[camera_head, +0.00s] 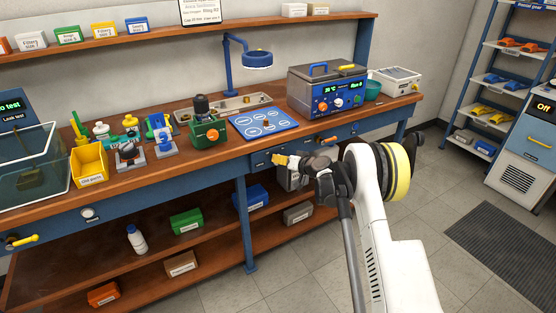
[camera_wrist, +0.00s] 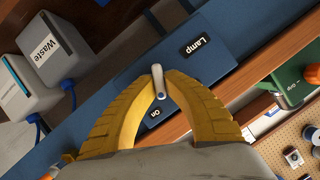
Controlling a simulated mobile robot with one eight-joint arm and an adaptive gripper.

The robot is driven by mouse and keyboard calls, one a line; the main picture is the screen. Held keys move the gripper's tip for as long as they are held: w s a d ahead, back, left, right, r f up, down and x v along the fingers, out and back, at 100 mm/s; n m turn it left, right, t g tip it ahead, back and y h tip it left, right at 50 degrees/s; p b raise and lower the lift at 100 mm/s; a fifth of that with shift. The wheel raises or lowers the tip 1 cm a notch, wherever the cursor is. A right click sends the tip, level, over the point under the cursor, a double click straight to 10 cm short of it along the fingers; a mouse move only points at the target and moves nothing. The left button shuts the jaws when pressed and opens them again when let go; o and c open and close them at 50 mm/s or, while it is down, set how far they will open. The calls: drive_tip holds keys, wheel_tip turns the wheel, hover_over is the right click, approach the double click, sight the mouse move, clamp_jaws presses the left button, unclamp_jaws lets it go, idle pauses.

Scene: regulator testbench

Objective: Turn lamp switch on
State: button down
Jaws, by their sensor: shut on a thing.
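The lamp switch (camera_wrist: 158,82) is a small pale lever on the bench's blue front panel, seen in the wrist view. The yellow fingertips of my gripper (camera_wrist: 159,78) are closed around it from both sides. A black "Lamp" label (camera_wrist: 199,46) is beyond the fingertips. A small "On" label (camera_wrist: 152,113) shows between the fingers, near the lever. In the head view, my gripper (camera_head: 280,160) is at the bench front and the switch is hidden. The blue lamp (camera_head: 257,58) stands at the back of the bench; I cannot tell if it is lit.
The wooden bench top (camera_head: 225,161) overhangs the blue panel. A blue mat (camera_head: 262,122), a green device (camera_head: 208,133) and a blue-grey test unit (camera_head: 328,88) stand on it. A "Waste" container (camera_wrist: 55,50) is close by in the wrist view. Open floor lies right of the bench.

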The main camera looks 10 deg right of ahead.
drive_tip(key=shift+m+y, duration=0.6)
drive_tip(key=shift+m, duration=0.3)
drive_tip(key=c, duration=1.5)
unclamp_jaws()
drive_tip(key=shift+d, duration=0.1)
drive_tip(key=v, duration=1.1)
drive_tip(key=shift+s+d+r, duration=0.1)
drive_tip(key=shift+s+d, duration=0.05)
drive_tip(key=shift+s, duration=0.2)
